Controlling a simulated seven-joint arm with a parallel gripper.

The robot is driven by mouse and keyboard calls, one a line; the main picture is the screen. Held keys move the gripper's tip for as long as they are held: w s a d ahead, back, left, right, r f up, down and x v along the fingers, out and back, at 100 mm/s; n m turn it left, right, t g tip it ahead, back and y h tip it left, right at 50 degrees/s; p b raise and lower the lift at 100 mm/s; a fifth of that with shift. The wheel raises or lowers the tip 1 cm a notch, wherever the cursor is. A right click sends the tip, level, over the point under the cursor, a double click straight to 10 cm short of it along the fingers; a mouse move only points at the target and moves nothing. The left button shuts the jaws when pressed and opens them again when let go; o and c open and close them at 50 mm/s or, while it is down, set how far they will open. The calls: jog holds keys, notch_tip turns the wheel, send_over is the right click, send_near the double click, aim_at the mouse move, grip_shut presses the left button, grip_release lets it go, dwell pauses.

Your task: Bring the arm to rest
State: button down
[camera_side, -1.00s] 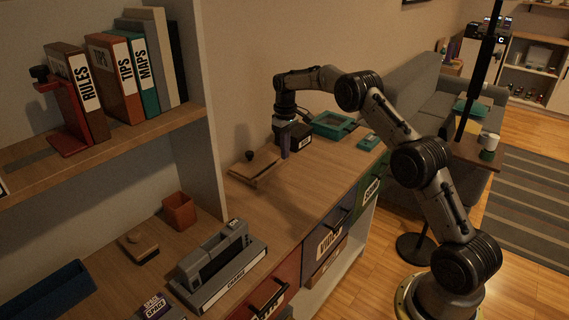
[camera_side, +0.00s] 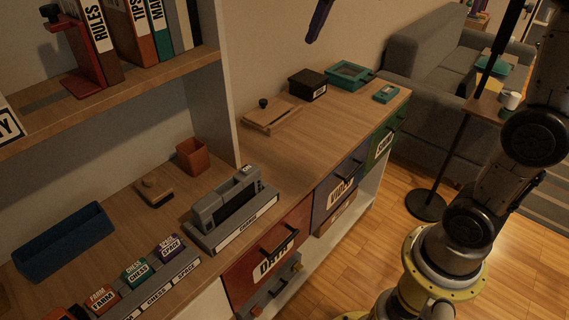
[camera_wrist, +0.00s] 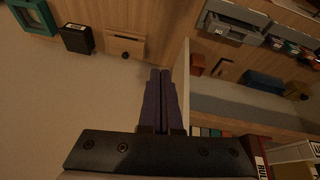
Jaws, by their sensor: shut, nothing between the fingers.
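My gripper (camera_side: 319,18) shows only as its purple fingers at the top edge of the side view, high above the wooden counter (camera_side: 318,125) and apart from everything on it. The rest of the hand is out of that picture. In the wrist view the two purple fingers of my gripper (camera_wrist: 160,74) lie side by side, shut and empty, under the dark hand body. My lower arm links stand upright at the right of the side view.
A shelf (camera_side: 130,97) with binders is at the left. A sofa (camera_side: 421,70) stands behind. Air above the counter looks clear.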

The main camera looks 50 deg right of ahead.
jog(key=s+a+f+t, duration=0.1)
jog(key=s+a, duration=0.1)
jog(key=s, duration=0.6)
jog(key=s+a+f, duration=0.1)
jog(key=s+a, duration=0.2)
jog(key=s, duration=0.4)
jog(key=s+f+m, duration=0.1)
jog(key=s+f, duration=0.7)
jog(key=f, duration=0.2)
jog(key=shift+s+a+f+y, duration=0.25)
jog(key=shift+s+y, duration=0.05)
